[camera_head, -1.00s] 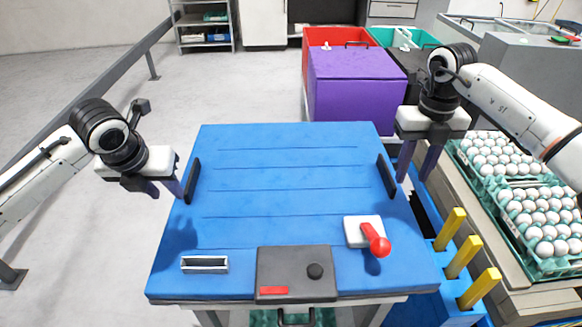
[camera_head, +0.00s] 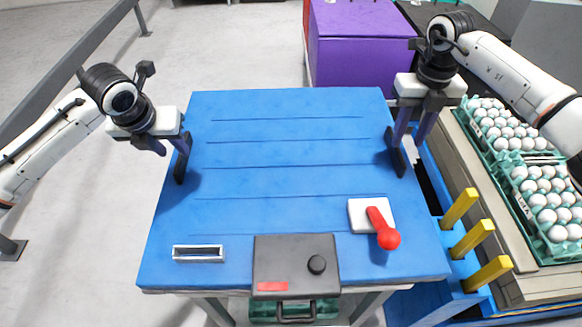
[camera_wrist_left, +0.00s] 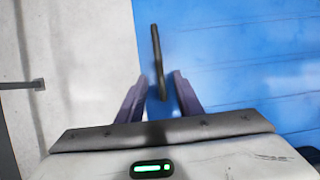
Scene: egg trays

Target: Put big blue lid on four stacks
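The big blue lid (camera_head: 290,165) is a wide, ridged blue sheet lying flat before me, with a dark upright handle at its left edge (camera_head: 181,166) and another at its right edge (camera_head: 397,156). I cannot tell where it ends and the blue top beneath begins. My left gripper (camera_head: 170,146) is open at the left handle; the left wrist view shows this handle (camera_wrist_left: 158,60) lined up with the gap between the spread fingers. My right gripper (camera_head: 413,130) is open, its left finger beside the right handle. Stacked green trays (camera_head: 551,227) of white eggs stand at the right.
A grey control box (camera_head: 297,257), a red joystick (camera_head: 384,228) and a slotted block (camera_head: 198,253) stand at the front of the blue surface. Yellow posts (camera_head: 472,238) rise at the right. A purple crate (camera_head: 362,45) is behind. Open floor lies to the left.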

